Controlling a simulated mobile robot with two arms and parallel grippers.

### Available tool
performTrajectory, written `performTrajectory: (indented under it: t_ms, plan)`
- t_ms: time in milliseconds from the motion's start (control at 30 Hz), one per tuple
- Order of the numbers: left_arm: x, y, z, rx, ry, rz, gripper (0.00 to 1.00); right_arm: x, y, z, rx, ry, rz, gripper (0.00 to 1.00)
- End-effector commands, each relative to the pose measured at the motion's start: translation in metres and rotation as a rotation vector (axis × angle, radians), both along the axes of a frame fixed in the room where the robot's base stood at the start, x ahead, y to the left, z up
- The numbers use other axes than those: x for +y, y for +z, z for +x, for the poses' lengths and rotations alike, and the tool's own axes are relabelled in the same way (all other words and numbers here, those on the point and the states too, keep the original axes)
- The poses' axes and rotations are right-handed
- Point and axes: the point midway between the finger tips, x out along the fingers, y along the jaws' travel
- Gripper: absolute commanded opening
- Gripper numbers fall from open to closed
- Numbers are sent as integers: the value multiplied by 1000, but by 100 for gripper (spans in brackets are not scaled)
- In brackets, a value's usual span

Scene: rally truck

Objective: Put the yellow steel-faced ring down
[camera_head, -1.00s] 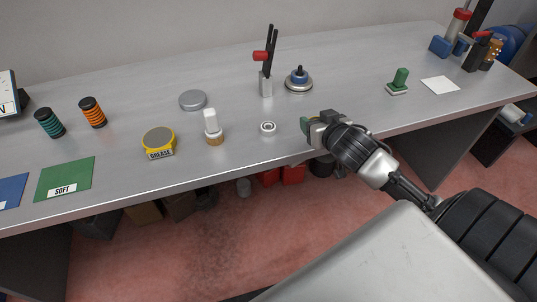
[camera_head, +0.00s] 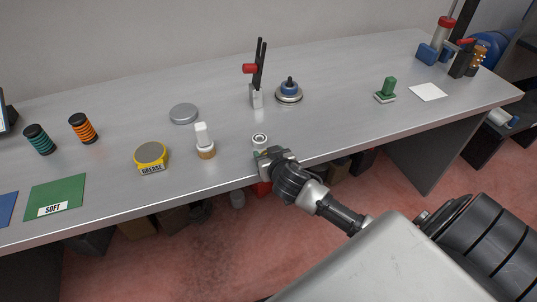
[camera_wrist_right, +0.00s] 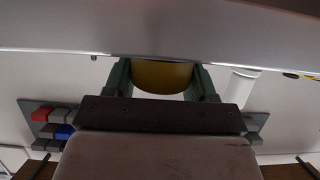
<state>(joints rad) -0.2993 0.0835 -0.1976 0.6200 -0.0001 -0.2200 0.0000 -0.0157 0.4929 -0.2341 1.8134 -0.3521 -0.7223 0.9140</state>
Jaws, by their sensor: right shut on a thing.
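My right gripper (camera_head: 263,154) is at the front edge of the grey bench (camera_head: 330,105), directly in front of a small pale ring-shaped part (camera_head: 260,138). In the right wrist view, the green fingers of my right gripper (camera_wrist_right: 163,80) are shut on the yellow ring (camera_wrist_right: 163,76), whose curved yellow side shows between them. Its steel face is not clear there. In the head view the gripper mostly hides the yellow ring. I cannot tell whether the ring touches the bench. My left gripper is not in view.
A white-topped bottle (camera_head: 204,142) and a yellow grease tin (camera_head: 151,157) stand to the left. A clamp with a red grip (camera_head: 255,90) and a blue-topped round part (camera_head: 289,90) stand behind. The bench right of my gripper is clear up to a green stamp-like part (camera_head: 386,91).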

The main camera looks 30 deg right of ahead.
Motion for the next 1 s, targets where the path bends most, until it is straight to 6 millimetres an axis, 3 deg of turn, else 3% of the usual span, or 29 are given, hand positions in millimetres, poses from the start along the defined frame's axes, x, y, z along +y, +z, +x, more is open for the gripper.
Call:
performTrajectory:
  t_ms: [267, 300, 433, 733, 1000]
  plan:
    - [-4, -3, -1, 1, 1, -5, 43, 0, -3, 0, 0, 0, 1, 14]
    - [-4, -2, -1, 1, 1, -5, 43, 0, -2, 0, 0, 0, 0, 62]
    - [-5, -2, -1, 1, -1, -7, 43, 0, -2, 0, 0, 0, 0, 82]
    - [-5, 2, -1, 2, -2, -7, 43, 0, 3, 0, 0, 0, -1, 82]
    - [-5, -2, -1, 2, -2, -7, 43, 9, 14, -36, 1, 1, 3, 82]
